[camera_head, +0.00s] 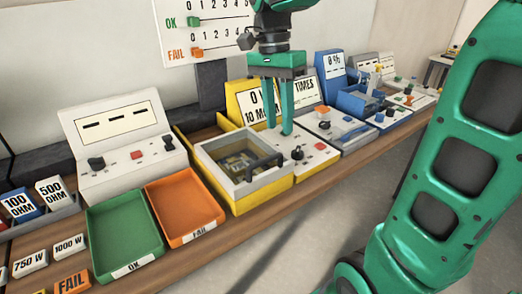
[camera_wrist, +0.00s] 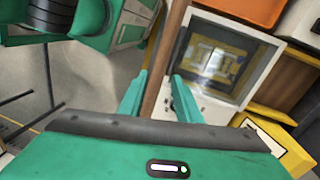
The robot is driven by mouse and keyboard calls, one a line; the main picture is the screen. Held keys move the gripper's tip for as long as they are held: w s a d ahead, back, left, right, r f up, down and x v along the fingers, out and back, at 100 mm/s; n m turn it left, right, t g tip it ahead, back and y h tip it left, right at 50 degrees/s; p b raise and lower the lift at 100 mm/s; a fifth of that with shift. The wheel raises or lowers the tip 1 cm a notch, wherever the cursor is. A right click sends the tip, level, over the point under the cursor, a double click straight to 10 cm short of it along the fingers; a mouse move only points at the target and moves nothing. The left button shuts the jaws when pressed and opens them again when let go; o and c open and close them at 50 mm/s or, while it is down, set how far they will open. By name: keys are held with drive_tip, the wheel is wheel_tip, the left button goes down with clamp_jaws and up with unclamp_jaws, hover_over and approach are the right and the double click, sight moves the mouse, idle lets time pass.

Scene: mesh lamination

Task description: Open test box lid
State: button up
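The test box (camera_head: 265,188) is yellow and white and stands near the table's front edge. Its lid (camera_head: 207,150), a pale frame around a see-through window with a dark handle (camera_head: 264,166), lies flat and shut. A yellow and dark item (camera_head: 238,161) shows inside through the window. The lid window also shows in the wrist view (camera_wrist: 215,55), right of my fingers. My gripper (camera_head: 279,126) points down with its fingers apart and nothing between them. In the wrist view, my gripper (camera_wrist: 159,78) is over the table's front edge, apart from the lid.
A control panel with a black knob (camera_head: 297,153) adjoins the box at right. A green OK tray (camera_head: 124,233) and an orange FAIL tray (camera_head: 184,207) stand at left. A yellow display sign (camera_head: 237,99) stands behind. A blue station (camera_head: 355,101) is farther right.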

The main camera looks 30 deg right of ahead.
drive_tip(key=w+a+r+m, duration=0.2)
drive_tip(key=w+a, duration=0.1)
drive_tip(key=a, duration=0.1)
drive_tip(key=f, duration=0.3)
drive_tip(key=s+f, duration=0.1)
drive_tip(key=f, duration=0.3)
drive_tip(key=s+f, duration=0.1)
drive_tip(key=f, duration=0.2)
drive_tip(key=shift+s+d+f, duration=0.2)
drive_tip(key=shift+s+f, duration=0.05)
drive_tip(key=shift+f, duration=0.1)
clamp_jaws()
